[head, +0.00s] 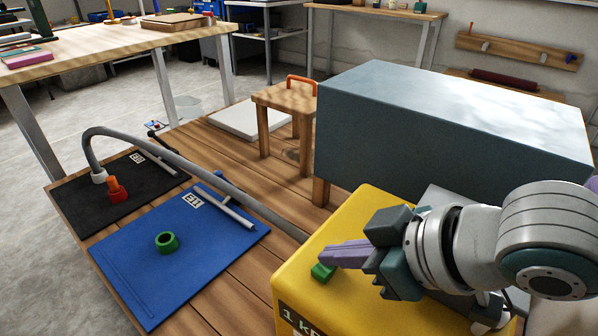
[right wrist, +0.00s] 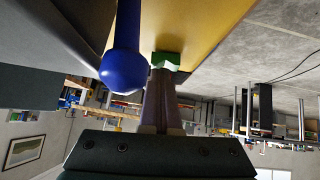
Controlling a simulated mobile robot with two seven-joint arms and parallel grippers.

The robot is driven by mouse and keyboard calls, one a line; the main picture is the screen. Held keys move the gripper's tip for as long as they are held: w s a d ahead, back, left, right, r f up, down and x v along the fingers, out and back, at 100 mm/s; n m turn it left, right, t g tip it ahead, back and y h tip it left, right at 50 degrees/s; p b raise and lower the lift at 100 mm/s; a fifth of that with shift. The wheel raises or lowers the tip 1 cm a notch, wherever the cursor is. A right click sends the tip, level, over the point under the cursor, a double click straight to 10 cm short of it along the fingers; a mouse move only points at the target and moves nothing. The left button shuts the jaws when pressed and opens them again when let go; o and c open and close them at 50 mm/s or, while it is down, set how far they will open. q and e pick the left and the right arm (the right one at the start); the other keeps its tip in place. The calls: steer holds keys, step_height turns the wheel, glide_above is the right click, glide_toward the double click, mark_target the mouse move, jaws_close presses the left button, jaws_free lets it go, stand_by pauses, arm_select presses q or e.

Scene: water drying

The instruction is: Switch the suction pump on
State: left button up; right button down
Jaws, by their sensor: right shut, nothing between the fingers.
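My left gripper is not in view.
A green ring (head: 167,243) lies on the blue mat. A large grey block (head: 440,120) stands behind the pump. A blue rounded part (right wrist: 125,68) hangs beside my fingers.

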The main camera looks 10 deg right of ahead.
steer(key=shift+s+f, duration=0.45)
step_height(320, 180, up, 6)
steer(key=p, duration=0.6)
steer(key=shift+a, duration=0.1)
arm_select(q)
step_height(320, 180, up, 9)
steer(key=p, duration=0.3)
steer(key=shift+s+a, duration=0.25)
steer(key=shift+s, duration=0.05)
arm_select(e)
steer(key=v, duration=0.8)
steer(key=shift+s+d+r, duration=0.15)
steer(key=shift+s+d, duration=0.1)
steer(key=shift+d, duration=0.1)
